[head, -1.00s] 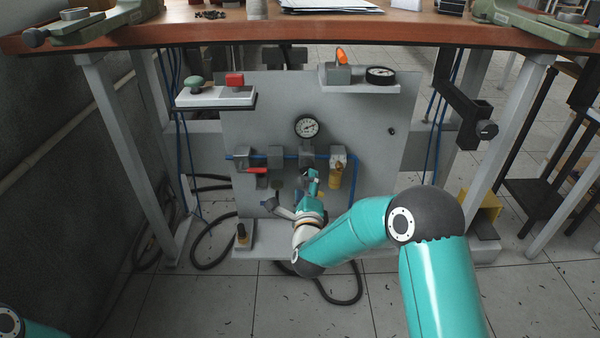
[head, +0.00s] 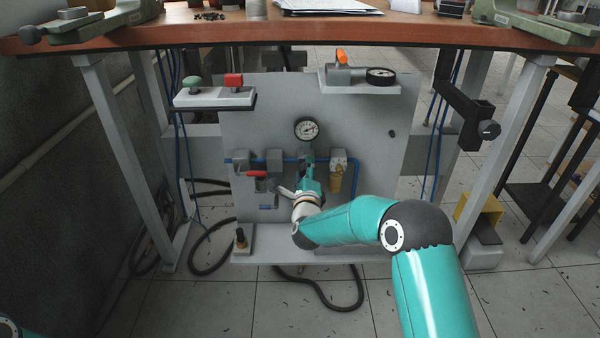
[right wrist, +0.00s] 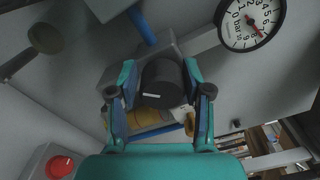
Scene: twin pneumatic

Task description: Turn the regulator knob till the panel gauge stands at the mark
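The regulator knob (right wrist: 162,83) is a black cylinder with a white line, seen in the right wrist view. My right gripper (right wrist: 160,80) has one finger on each side of it; the fingers look spread, with a small gap at least on the left. In the head view my right gripper (head: 310,172) is at the regulator below the gauge and hides the knob. The panel gauge (head: 306,129) is a round white dial, also in the right wrist view (right wrist: 250,20). A red line on it points to the lower right; the mark cannot be told apart. My left gripper is out of view.
A red-handled valve (head: 257,174) is left of the regulator, and a yellow filter bowl (head: 336,180) is close on its right. Blue tubing (head: 353,178) runs beside them. A lower ledge (head: 280,258) is below.

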